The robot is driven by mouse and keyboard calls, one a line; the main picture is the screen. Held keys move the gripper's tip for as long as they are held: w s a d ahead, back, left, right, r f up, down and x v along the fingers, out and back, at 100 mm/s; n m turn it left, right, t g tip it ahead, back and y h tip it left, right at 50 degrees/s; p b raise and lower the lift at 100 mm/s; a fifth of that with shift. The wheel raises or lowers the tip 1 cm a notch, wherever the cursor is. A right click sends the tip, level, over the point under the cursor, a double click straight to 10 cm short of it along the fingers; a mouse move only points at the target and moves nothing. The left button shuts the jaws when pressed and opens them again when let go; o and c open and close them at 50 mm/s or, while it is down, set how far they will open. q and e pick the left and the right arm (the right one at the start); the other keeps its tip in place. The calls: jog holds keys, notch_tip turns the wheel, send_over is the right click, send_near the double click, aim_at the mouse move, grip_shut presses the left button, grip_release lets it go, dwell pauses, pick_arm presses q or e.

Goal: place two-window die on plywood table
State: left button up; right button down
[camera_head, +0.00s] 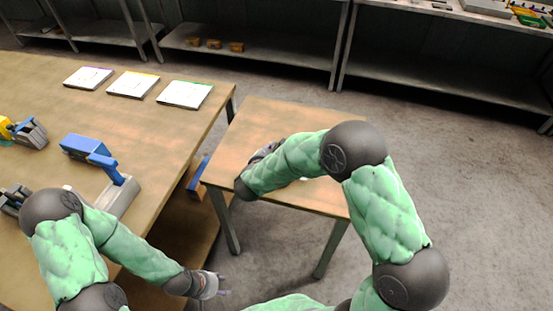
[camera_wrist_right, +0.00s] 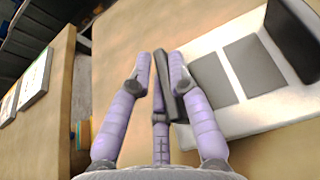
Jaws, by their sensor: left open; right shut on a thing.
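The two-window die (camera_wrist_right: 240,110) shows in the right wrist view as a white plate with two grey windows side by side and dark grey parts. My right gripper (camera_wrist_right: 162,72) is shut on a narrow dark part at its left end. The die lies over the plywood table (camera_head: 262,112); I cannot tell whether its underside touches the top. In the head view my right gripper (camera_head: 267,150) is over the table's left part, and my arm hides most of the die. My left gripper (camera_head: 217,286) is open and empty, low beside the long workbench.
The long workbench (camera_head: 150,120) at left holds several white pads, a blue tool (camera_head: 90,150) and grey-and-yellow tools. Metal shelves (camera_head: 250,55) stand along the back. The plywood table's far part is bare. Grey floor is open to the right.

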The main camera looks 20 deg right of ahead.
jog(key=shift+w+d+f, duration=0.1)
jog(key=shift+d+f, duration=0.45)
jog(key=shift+f, duration=0.1)
jog(key=shift+f+b, duration=0.95)
jog(key=shift+f, duration=0.65)
jog(key=shift+r, duration=0.1)
jog(key=shift+d, duration=0.1)
jog(key=shift+f, duration=0.2)
jog(key=c, duration=1.2)
grip_release()
jog(key=shift+o, duration=0.2)
jog(key=shift+r, duration=0.1)
